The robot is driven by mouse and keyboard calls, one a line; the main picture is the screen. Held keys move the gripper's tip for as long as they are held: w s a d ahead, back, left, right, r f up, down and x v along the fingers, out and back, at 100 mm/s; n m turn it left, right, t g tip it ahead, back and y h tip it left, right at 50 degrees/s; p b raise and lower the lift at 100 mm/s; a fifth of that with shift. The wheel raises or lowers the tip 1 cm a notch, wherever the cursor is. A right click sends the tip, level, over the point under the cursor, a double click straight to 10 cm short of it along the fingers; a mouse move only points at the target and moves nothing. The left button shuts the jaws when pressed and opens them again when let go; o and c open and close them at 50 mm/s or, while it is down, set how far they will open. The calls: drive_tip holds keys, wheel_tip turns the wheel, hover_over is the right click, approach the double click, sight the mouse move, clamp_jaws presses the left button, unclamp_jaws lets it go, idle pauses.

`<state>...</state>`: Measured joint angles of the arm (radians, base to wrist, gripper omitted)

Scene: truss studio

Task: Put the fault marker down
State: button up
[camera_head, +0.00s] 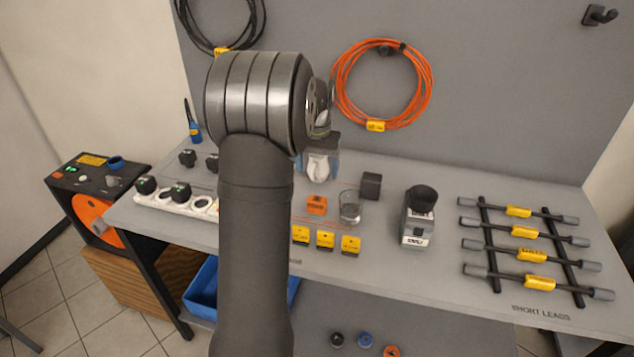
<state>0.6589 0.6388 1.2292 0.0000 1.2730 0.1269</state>
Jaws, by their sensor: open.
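My arm's large grey joint and link fill the middle of the camera_head view and hide part of the bench. No thing can be told for certain as the fault marker. A small orange block (317,204) sits on the grey bench (440,280), left of a clear glass (350,207). Three yellow blocks (325,240) stand in a row in front of it, the leftmost close to my arm.
A dark cube (371,186) and a grey device (418,217) stand to the right. Short leads (535,255) lie across black rails. A white power strip (175,199) lies at left. An orange cable coil (383,84) hangs behind.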

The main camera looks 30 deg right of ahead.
idle(0.4)
drive_tip(key=w+a+f+n+t, duration=0.1)
drive_tip(key=w+a+f+t, duration=0.15)
drive_tip(key=a, duration=0.25)
drive_tip(key=m+t+h, duration=0.1)
drive_tip(key=t+h, duration=0.5)
drive_tip(key=h, duration=0.3)
approach(316, 201)
drive_tip(key=x, duration=0.9)
drive_tip(key=shift+w+d+f, duration=0.15)
drive_tip(key=shift+d, duration=0.05)
drive_tip(key=c, duration=1.1)
drive_tip(key=shift+c, duration=0.3)
